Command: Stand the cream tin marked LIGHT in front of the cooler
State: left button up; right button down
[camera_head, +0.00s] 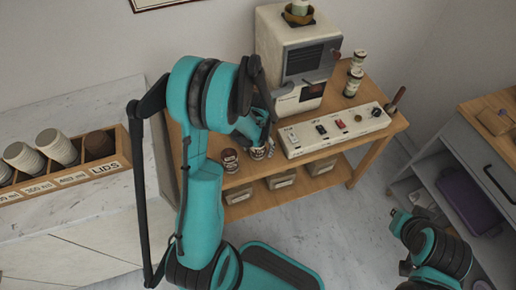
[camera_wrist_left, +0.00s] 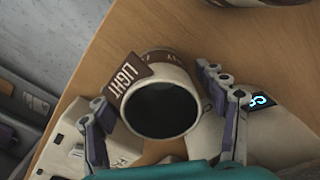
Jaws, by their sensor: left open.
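The cream tin marked LIGHT (camera_wrist_left: 181,78) stands on the wooden cart top, seen from above with its dark round top and a brown label. My left gripper (camera_wrist_left: 160,112) is open, with one finger on each side of the tin; I cannot tell whether they touch it. A cream boxy appliance with a dark front panel, apparently the cooler (camera_head: 309,62), stands at the back of the cart. Part of my right arm shows lower right; its gripper's state is unclear.
A long cream control panel (camera_head: 335,129) lies across the cart front. Two tins, one (camera_head: 353,81) nearer and one (camera_head: 358,59) behind, stand right of the appliance. Bare wood shows between these.

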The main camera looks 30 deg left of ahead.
pick_arm(q)
notch_tip(320, 180, up, 12)
jog(key=r+p, duration=0.1)
jog(key=p, duration=0.4)
jog(key=s+d+r+m+t, duration=0.2)
jog(key=s+d+r+t, duration=0.5)
jog(key=s+d+r, duration=0.3)
notch_tip(320, 180, up, 3)
jog(key=shift+s+d+f, duration=0.1)
jog(key=shift+s+d, duration=0.2)
jog(key=shift+s, duration=0.35)
jog(key=shift+c, duration=0.4)
